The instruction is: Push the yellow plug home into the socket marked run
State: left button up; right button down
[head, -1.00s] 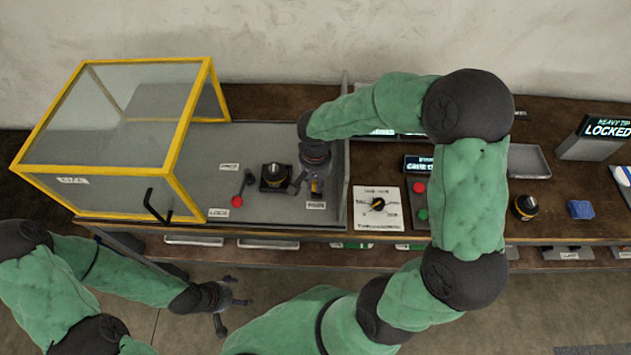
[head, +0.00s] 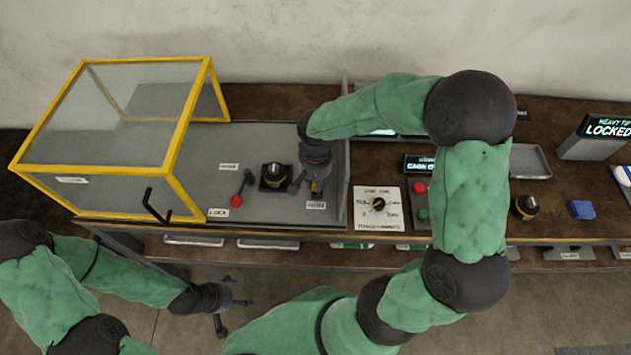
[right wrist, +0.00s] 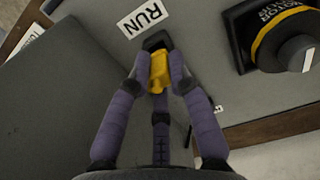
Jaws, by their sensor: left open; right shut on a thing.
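The yellow plug (right wrist: 158,72) is between the fingers of my right gripper (right wrist: 160,75), which is shut on it. In the head view the right gripper (head: 312,184) is over the grey bench, with a bit of yellow showing. The black socket (right wrist: 156,40) lies just beyond the plug, beside the white RUN label (right wrist: 143,17). The plug's far end meets or overlaps the socket in the picture; I cannot tell how deep it sits. My left gripper (head: 230,302) is open and empty, low in front of the bench.
A black motor unit with a yellow band (right wrist: 285,30) stands close to the socket; it also shows in the head view (head: 274,175). A red-knobbed lever (head: 238,199) is left of it. The yellow-framed clear guard (head: 185,150) stands left. A thin upright panel (head: 344,150) is close on the right.

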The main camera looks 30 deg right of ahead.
aim_at(315, 182)
jog(key=shift+f+b, duration=1.1)
jog(key=shift+f, duration=0.2)
jog(key=c, duration=1.1)
grip_release()
jog(key=shift+o, duration=0.2)
jog(key=shift+r, duration=0.1)
notch_tip(315, 182, up, 12)
jog(key=shift+f, duration=0.1)
